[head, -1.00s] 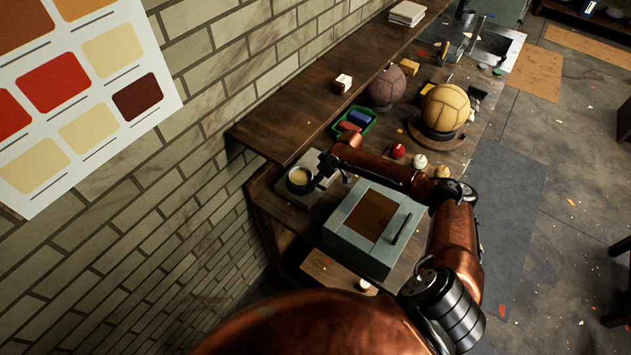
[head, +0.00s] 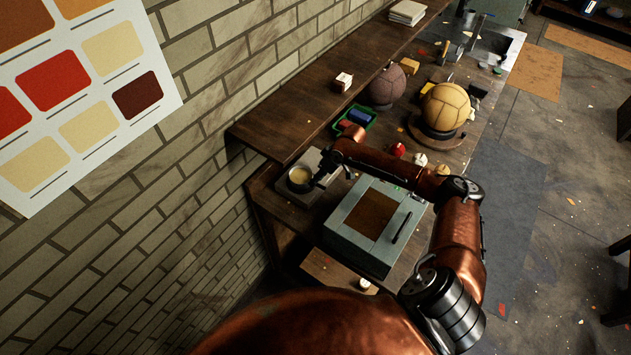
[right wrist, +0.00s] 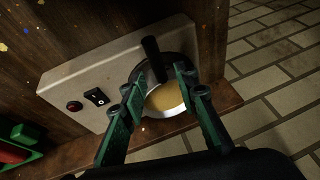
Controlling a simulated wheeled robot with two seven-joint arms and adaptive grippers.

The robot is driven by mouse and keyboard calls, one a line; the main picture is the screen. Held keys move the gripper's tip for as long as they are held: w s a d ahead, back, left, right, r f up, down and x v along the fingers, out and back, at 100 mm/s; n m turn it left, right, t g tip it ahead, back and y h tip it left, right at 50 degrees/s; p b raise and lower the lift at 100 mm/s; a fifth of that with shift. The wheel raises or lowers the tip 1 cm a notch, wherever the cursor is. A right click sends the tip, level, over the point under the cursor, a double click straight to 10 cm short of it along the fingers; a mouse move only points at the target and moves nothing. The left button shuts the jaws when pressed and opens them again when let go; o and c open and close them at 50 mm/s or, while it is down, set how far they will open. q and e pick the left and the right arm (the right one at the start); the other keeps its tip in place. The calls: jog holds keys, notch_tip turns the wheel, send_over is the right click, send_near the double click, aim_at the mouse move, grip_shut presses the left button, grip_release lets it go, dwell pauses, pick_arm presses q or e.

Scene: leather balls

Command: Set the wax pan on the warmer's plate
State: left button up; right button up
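The wax pan (head: 300,177) is round and holds pale yellow wax. It appears to sit level on the far-left end of the grey warmer (head: 318,196), which hides the plate under it. In the right wrist view, the pan (right wrist: 166,98) has a dark handle (right wrist: 151,60) standing up from its rim. My right gripper (right wrist: 160,75) is open there, with its green-padded fingers spread on either side of the handle and no clear contact. In the head view, my right gripper (head: 322,180) is beside the pan, small and dark. My left gripper is not in view.
A brick wall (head: 180,220) rises close behind the warmer. A grey-blue box (head: 345,239) stands in front of it. A green tray (head: 371,124), a brown ball (head: 388,87) and a tan ball (head: 446,106) are further along the bench.

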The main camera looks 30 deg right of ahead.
jog(key=v, duration=1)
jog(key=shift+b, duration=0.35)
